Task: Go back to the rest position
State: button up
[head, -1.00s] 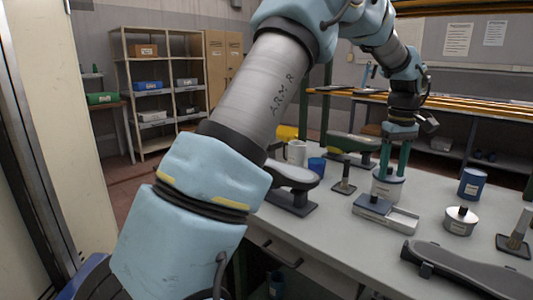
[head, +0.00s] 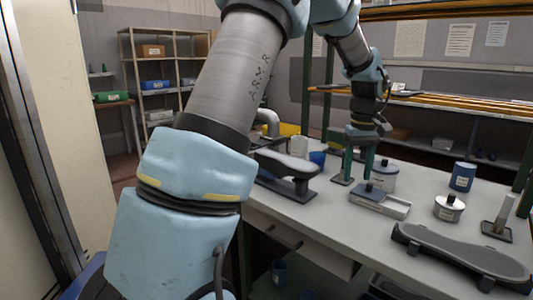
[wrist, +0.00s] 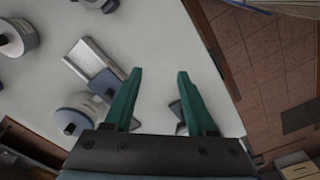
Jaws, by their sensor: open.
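My gripper (head: 357,160) hangs over the workbench (head: 340,228) with its two green fingers pointing down. In the wrist view the fingers of my gripper (wrist: 159,75) are apart, with nothing between them but table top. A white tub with a dark knob (head: 384,176) stands just behind and to the right of the fingers. A shallow grey tray (head: 392,208) with a dark blue block (head: 371,192) lies in front of it. In the wrist view the tray (wrist: 90,62) and tub (wrist: 80,112) are left of the fingers.
A padded black stand (head: 287,172), a blue cup (head: 318,158) and a white mug (head: 299,146) are left of my gripper. A blue can (head: 462,177), a round tin (head: 449,208) and a long dark sole-shaped piece (head: 455,252) are on the right. Shelves (head: 165,70) stand behind.

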jog(key=s+a+f+m, duration=0.1)
jog(key=s+a+f, duration=0.15)
jog(key=a, duration=1.45)
jog(key=s+a+f+m+t, duration=0.1)
jog(key=s+a+f, duration=0.2)
jog(key=s+a, duration=0.7)
jog(key=a, duration=0.3)
jog(key=shift+a+f, duration=0.2)
jog(key=shift+a, duration=0.1)
jog(key=shift+s, duration=0.1)
